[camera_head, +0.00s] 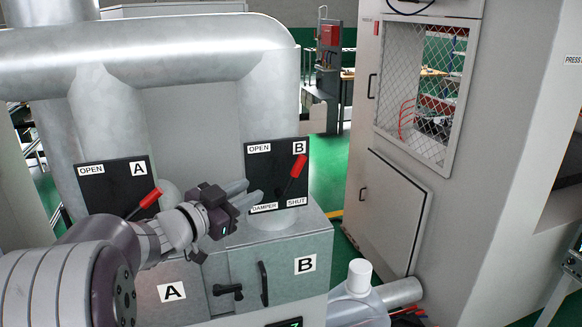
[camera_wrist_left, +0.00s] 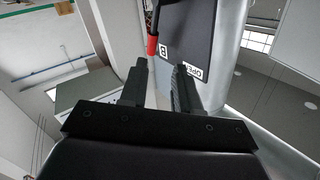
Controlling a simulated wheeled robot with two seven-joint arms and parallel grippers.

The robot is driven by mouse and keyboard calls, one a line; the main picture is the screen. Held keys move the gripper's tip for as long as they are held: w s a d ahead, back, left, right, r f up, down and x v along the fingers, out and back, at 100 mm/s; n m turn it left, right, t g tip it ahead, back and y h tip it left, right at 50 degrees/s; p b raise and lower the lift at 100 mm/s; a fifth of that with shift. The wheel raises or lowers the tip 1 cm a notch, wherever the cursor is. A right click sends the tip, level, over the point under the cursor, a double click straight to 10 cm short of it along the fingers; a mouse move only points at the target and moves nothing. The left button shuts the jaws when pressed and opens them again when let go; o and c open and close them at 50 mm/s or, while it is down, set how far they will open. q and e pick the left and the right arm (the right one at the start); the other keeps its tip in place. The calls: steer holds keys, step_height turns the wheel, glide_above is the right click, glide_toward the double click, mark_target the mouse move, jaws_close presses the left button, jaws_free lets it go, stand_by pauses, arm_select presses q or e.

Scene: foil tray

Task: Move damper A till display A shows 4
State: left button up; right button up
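Damper A has a black panel (camera_head: 100,178) marked OPEN and A, with a red-handled lever (camera_head: 150,198) that points up and right. My left arm covers the panel's lower part. My left gripper (camera_head: 256,194) is open and empty, right of damper A and in front of damper B's panel (camera_head: 262,180). In the left wrist view its two fingers (camera_wrist_left: 160,75) stand apart, with panel B (camera_wrist_left: 195,30) and its red handle (camera_wrist_left: 152,45) beyond them. I see no display A. My right gripper is not in view.
Damper B's red lever (camera_head: 297,172) is close to the right of my left fingers. Below are grey boxes labelled A (camera_head: 172,292) and B (camera_head: 305,263), with black door handles. A display (camera_head: 290,323) is cut off at the bottom edge. A large cabinet (camera_head: 395,220) stands right.

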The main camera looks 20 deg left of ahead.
mark_target(295, 169)
arm_select(q)
steer(key=shift+h, duration=0.5)
steer(key=p+x, duration=0.1)
steer(key=x, duration=0.3)
steer(key=p+x, duration=0.2)
steer(key=x, duration=0.2)
steer(key=d+p+x, duration=0.1)
steer(key=x, duration=0.3)
steer(key=shift+w+d+r+p, duration=0.1)
steer(key=shift+d+r+p, duration=0.05)
steer(key=shift+r+p, duration=0.15)
steer(key=shift+f, duration=0.1)
steer(key=shift+c, duration=0.3)
jaws_close()
